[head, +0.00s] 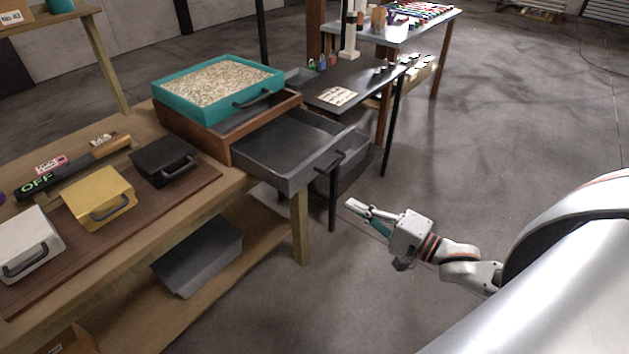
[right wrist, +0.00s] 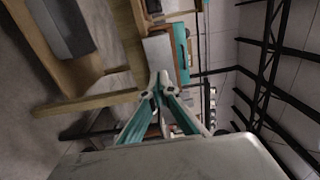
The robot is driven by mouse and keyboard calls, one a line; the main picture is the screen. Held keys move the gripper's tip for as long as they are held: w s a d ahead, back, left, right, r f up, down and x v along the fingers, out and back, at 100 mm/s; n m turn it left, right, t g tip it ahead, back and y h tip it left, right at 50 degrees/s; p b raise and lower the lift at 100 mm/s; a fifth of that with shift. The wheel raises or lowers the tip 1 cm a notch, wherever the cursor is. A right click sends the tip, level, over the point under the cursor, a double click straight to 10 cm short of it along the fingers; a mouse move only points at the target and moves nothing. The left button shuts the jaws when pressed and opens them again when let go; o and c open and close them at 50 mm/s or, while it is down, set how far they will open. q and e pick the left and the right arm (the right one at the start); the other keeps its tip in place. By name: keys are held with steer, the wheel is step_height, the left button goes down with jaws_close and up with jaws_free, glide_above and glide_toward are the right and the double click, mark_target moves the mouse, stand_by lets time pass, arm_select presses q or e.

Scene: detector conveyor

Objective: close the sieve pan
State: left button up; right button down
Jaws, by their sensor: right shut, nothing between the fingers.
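The grey sieve pan (head: 290,150) is slid out to the right from the wooden frame (head: 215,140), overhanging the bench corner. Its dark handle (head: 329,163) is on its front wall. A teal sieve tray (head: 196,107) full of pale grains sits on top of the frame. My right gripper (head: 352,206) is shut and empty, in the air below and to the right of the handle, apart from it. In the right wrist view its fingertips (right wrist: 160,80) point towards a grey face, apparently the pan (right wrist: 158,52), beside the teal tray (right wrist: 181,48). My left gripper is not in view.
White, yellow (head: 92,190) and black (head: 157,150) handled boxes stand on a brown board on the bench. A dark side table (head: 350,78) with padlocks and a post stands behind the pan. A grey bin (head: 200,260) sits on the lower shelf. The floor at right is free.

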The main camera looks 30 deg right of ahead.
glide_toward(302, 179)
steer(key=x, duration=0.5)
steer(key=shift+r, duration=0.1)
steer(key=shift+x, duration=0.85)
steer(key=shift+a, duration=0.1)
steer(key=shift+w, duration=0.2)
